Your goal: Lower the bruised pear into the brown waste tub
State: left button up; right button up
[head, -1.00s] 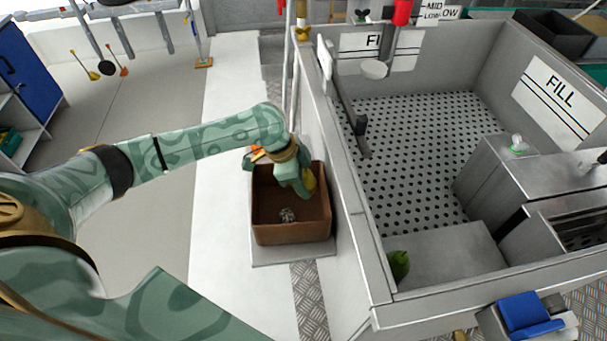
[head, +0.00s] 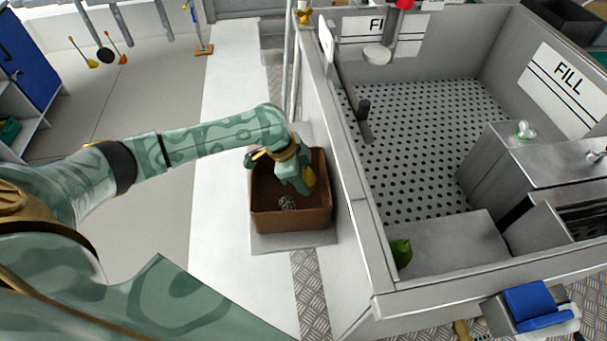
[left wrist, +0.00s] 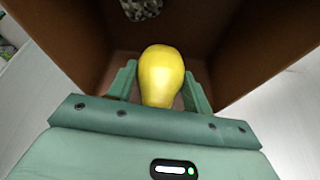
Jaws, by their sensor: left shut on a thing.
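My left gripper (head: 300,183) reaches down inside the brown waste tub (head: 291,219), near its right wall. It is shut on the yellow pear (head: 310,176). In the left wrist view the pear (left wrist: 161,75) sits between the two green fingers (left wrist: 160,90), with the brown tub's walls (left wrist: 225,55) around it. No bruise can be made out on the side that shows. Whether the pear touches the tub floor I cannot tell. My right gripper is not in view.
A crumpled grey-white scrap (head: 287,203) lies on the tub floor. The tub stands on a pale slab beside the press's grey wall (head: 347,215). A green leafy thing (head: 401,253) lies inside the press near its front left corner.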

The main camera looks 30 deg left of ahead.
aim_at(290, 190)
pick_arm(q)
jog(key=shift+f+b, duration=1.2)
jog(key=shift+f, duration=1.35)
dwell(1.2)
jog(key=o, duration=1.1)
